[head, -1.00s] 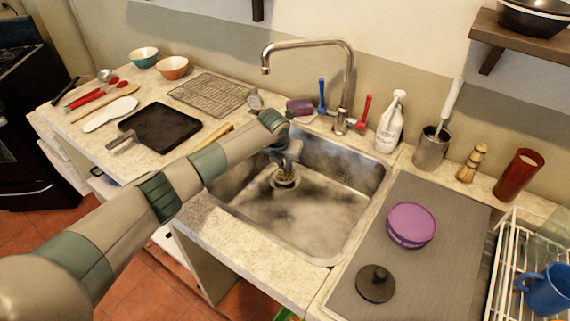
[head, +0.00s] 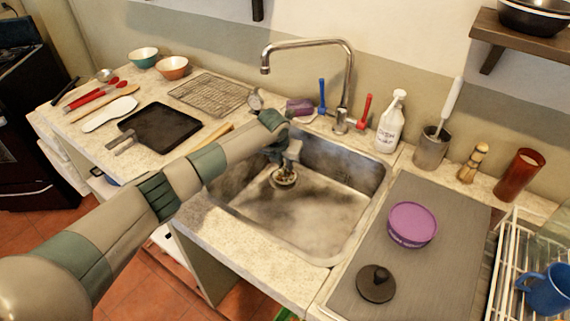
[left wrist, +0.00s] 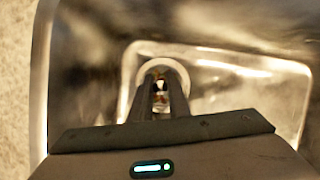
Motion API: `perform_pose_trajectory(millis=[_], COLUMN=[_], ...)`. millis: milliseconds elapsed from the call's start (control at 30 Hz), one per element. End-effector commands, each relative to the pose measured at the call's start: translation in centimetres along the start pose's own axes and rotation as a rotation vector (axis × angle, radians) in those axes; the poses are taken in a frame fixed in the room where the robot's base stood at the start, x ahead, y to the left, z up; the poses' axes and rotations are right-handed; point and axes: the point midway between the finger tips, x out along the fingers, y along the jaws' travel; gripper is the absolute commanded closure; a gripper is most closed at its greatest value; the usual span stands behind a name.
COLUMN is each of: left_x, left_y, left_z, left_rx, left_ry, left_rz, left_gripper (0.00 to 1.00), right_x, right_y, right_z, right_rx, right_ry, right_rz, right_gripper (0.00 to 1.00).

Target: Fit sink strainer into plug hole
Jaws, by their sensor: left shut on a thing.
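The sink basin (head: 330,215) is steel, with stained walls. My left gripper (head: 284,165) reaches down into its back left part and is shut on the small sink strainer (head: 285,181). A round rim with brassy and dark parts shows just under the fingers. In the left wrist view my gripper's fingers (left wrist: 160,95) point at a pale ring (left wrist: 143,72), with a small bright and brownish piece between them. The plug hole is not clearly visible; I cannot tell whether the ring is the strainer's rim or the hole's. My right gripper is not in view.
A tap (head: 310,43) arches over the back of the sink. A purple tub (head: 412,224) and a black lid (head: 376,284) lie on the grey mat (head: 450,235). The basin's right part is clear.

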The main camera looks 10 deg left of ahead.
Motion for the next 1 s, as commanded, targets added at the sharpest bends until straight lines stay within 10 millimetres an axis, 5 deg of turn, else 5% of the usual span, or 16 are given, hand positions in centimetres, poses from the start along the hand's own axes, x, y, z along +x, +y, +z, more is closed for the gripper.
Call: perform_pose_trajectory(millis=[1000], left_x=[2.4], left_y=[0.0], left_z=[-1.0], left_rx=[0.000], left_ry=[0.000], left_rz=[0.000], left_gripper=[1.00], right_x=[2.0], right_y=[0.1], right_z=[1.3], right_rx=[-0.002], right_ry=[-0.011], right_rz=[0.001], right_gripper=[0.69])
